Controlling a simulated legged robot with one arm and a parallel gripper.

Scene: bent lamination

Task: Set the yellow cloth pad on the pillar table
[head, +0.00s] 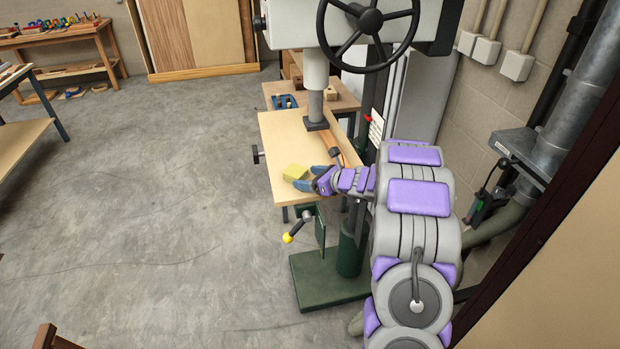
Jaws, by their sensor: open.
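The yellow cloth pad (295,172) is a small block-like piece at the front left part of the pillar table (283,135). It appears to rest flat on the light wooden top, near the left edge. My gripper (309,178), with blue fingers, is open just right of the pad. The fingertips point left towards it, very close. I cannot tell whether they touch it. My arm hides the front right part of the table.
The drill's column and spindle (316,100) come down over the table's back part. A wooden bar (338,145) lies along its right side. A yellow-knobbed crank (290,237) hangs below. A small bench (345,101) stands behind. The floor at left is open.

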